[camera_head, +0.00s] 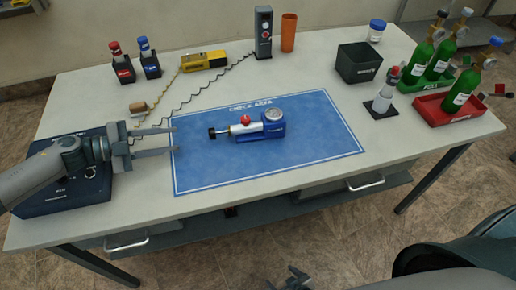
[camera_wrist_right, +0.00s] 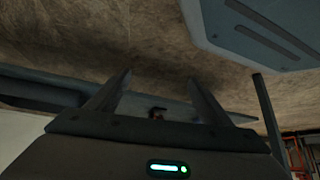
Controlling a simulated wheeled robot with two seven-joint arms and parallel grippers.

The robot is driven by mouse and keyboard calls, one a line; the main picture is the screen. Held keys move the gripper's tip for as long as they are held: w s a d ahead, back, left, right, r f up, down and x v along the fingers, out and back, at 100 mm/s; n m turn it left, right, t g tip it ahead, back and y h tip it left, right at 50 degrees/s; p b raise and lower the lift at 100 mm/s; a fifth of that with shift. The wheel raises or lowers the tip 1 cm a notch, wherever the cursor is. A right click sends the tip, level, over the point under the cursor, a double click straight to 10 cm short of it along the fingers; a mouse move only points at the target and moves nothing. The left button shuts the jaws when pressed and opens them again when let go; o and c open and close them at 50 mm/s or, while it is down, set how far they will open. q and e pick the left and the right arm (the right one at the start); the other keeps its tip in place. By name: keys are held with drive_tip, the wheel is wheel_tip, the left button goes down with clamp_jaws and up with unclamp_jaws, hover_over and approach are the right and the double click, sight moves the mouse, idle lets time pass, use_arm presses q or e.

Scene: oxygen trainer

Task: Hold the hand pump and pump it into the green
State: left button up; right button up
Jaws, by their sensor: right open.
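The hand pump (camera_head: 260,127) lies on the blue check-area mat (camera_head: 310,165). It has a blue base, a silver barrel with a red knob, a round gauge at its right end and a black handle at its left end. My left gripper (camera_head: 170,141) is open and empty at the mat's left edge, left of the handle and apart from it. My right gripper (camera_head: 290,283) shows only partly at the bottom edge of the head view, below the table front. In the right wrist view the fingers (camera_wrist_right: 155,90) are spread with nothing between them. The gauge reading is too small to tell.
Green bottles (camera_head: 440,70) stand in green and red trays at the right. A dark bin (camera_head: 358,62), a clear bottle (camera_head: 383,98), a yellow device (camera_head: 205,60) and an orange cup (camera_head: 288,32) stand around the mat. A dark box (camera_head: 60,200) lies under my left arm.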

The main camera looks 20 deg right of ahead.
drive_tip(key=w+a+r+m+t+h, duration=0.1)
drive_tip(key=w+r+m+t, duration=0.55)
drive_tip(key=r, duration=0.65)
drive_tip(key=w+a+r+m+t+h, duration=0.1)
drive_tip(key=w+a+r+m+t, duration=0.15)
drive_tip(key=w+r+m, duration=0.8)
drive_tip(key=s+d+r+m+g+h, duration=0.4)
drive_tip(key=s+d+r+m+h, duration=0.2)
drive_tip(key=d+r+m, duration=0.75)
drive_tip(key=s+d+r+m+g+h, duration=0.3)
drive_tip(key=s+d+r+m+h, duration=0.35)
drive_tip(key=m, duration=1.15)
drive_tip(key=w+a+r+n+t+y, duration=0.2)
drive_tip(key=w+a+r+t+y, duration=0.1)
drive_tip(key=w+a, duration=0.1)
drive_tip(key=w+a+r+n+t+y, duration=0.2)
drive_tip(key=w+a+r+n+y, duration=0.1)
drive_tip(key=w+a+y, duration=0.1)
drive_tip(key=w+a+r+n+t+y, duration=0.3)
drive_tip(key=w+a, duration=0.1)
drive_tip(key=w, duration=0.1)
drive_tip(key=shift+n+t, duration=0.25)
drive_tip(key=shift+t, duration=0.05)
drive_tip(key=shift+a+y, duration=0.2)
drive_tip(key=shift+y, duration=0.15)
